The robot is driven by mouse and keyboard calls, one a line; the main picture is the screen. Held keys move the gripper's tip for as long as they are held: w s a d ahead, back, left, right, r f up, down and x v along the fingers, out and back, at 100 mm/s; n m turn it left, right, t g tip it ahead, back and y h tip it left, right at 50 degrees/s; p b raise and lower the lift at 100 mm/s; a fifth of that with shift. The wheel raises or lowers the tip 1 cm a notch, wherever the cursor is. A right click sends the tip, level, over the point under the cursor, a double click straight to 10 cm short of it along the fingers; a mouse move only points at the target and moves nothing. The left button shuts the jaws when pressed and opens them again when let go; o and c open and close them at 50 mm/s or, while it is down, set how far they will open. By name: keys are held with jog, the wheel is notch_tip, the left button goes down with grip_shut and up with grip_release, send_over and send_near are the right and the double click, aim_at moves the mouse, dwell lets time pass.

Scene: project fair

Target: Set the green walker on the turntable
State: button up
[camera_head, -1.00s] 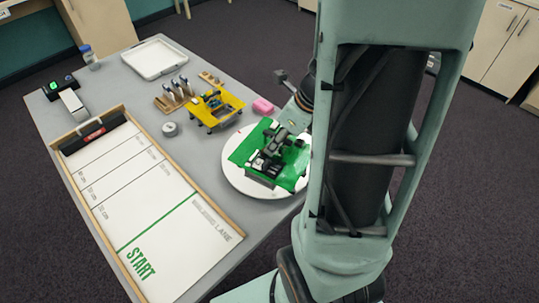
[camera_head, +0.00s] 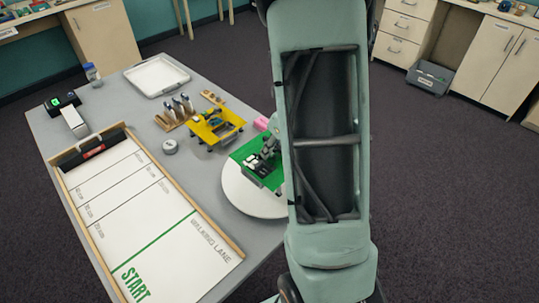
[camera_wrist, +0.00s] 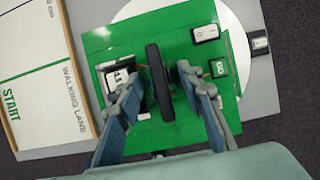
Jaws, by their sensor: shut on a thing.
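The green walker (camera_head: 247,152) is a flat green board with black and white parts on top. It is over the far part of the white round turntable (camera_head: 243,201), whose near part shows bare. In the wrist view the walker (camera_wrist: 125,45) covers most of the turntable (camera_wrist: 240,60) and overhangs its left side. My gripper (camera_wrist: 160,78) is shut on the walker's upright black bar, with one finger on each side. In the head view my arm hides the walker's right side and part of the turntable. Whether the walker touches the turntable cannot be told.
A grey round object (camera_head: 170,147) lies to the left. The walking lane board (camera_head: 160,235) fills the table's left. A white tray (camera_head: 156,76) is at the back.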

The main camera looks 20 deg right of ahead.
aim_at(271, 155)
jog(key=w+f, duration=0.3)
jog(key=shift+d+f, duration=0.2)
jog(key=shift+d, duration=0.1)
jog(key=shift+w+f+b, duration=0.1)
jog(key=shift+f+b, duration=0.5)
jog(key=shift+f, duration=1.05)
jog(key=shift+f, duration=0.1)
jog(key=shift+f, duration=0.15)
jog(key=o, duration=1.3)
jog(key=shift+r, duration=0.55)
jog(key=p+v, duration=0.2)
jog(key=v, duration=0.9)
jog(key=shift+s+r+p, duration=0.1)
jog(key=shift+s+p, duration=0.15)
jog(key=shift+p, duration=0.05)
